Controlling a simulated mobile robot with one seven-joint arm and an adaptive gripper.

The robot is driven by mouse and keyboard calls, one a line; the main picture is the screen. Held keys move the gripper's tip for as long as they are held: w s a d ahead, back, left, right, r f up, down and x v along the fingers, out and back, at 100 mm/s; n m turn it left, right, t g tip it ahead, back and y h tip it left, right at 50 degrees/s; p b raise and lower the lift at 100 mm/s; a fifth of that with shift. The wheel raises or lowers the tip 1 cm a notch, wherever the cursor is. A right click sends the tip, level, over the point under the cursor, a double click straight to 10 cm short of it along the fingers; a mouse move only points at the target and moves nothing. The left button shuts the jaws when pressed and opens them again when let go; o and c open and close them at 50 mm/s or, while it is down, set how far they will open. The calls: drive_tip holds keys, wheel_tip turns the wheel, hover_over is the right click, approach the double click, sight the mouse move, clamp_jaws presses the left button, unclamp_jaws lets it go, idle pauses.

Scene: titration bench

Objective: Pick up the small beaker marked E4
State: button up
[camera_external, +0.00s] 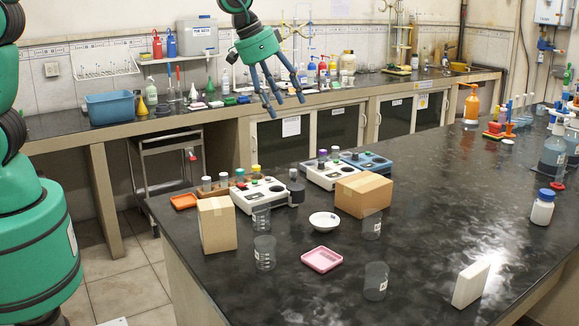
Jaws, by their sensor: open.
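Several clear beakers stand on the black bench. One beaker (265,253) is at the front left and another beaker (261,217) is just behind it. A beaker (371,226) stands right of the white bowl, and a beaker (376,282) with a white label is nearest the front. The markings are too small to read, so I cannot tell which is E4. My gripper (286,108) is open and empty, fingers pointing down, high in the air at the upper middle of the view. It is apart from all the beakers.
A cardboard box (217,226) stands at the left edge, another box (363,194) farther back. A white bowl (324,221) and pink tray (322,259) lie between the beakers. A white block (471,284) stands front right. White instruments (260,194) line the back. The right-middle surface is clear.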

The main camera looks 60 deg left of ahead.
drive_tip(key=w+d+f+m+p, duration=0.1)
drive_tip(key=w+d+f+p, duration=0.2)
drive_tip(key=d+f, duration=0.5)
drive_tip(key=w+d+f+p, duration=0.3)
drive_tip(key=w+d+f, duration=0.3)
drive_tip(key=d+f, duration=0.2)
drive_tip(key=shift+w+d+m+h, duration=0.3)
drive_tip(key=shift+d+m, duration=0.1)
drive_tip(key=shift+d, duration=0.85)
drive_tip(key=shift+f, duration=0.25)
approach(372, 216)
drive_tip(key=shift+w+d+f, duration=0.1)
drive_tip(key=shift+d+f, duration=0.45)
drive_tip(key=shift+f, duration=0.2)
drive_tip(key=shift+w+d+f, duration=0.1)
drive_tip(key=shift+d+f, duration=0.5)
drive_tip(key=shift+f, duration=0.2)
drive_tip(key=shift+x, duration=2.55)
drive_tip(key=c, duration=1.1)
